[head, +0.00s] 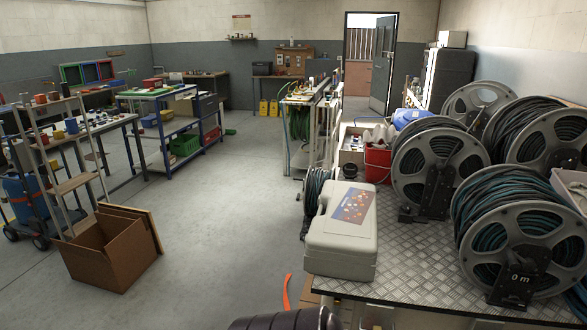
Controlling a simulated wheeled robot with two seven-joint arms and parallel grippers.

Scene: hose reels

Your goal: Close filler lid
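I cannot pick out a filler lid in the head view. A light grey hard case (343,233) with a coloured label on its top lies shut on the near-left corner of the metal-topped bench (416,262). Neither of my grippers shows. A dark ribbed rounded part cuts into the bottom edge, and I cannot tell what it belongs to.
Several hose reels (522,247) crowd the bench on the right. A red bucket (378,163) stands behind the case. An open cardboard box (108,253) and a stepladder (72,183) stand at left. The floor (222,225) between is clear, towards an open door (382,65).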

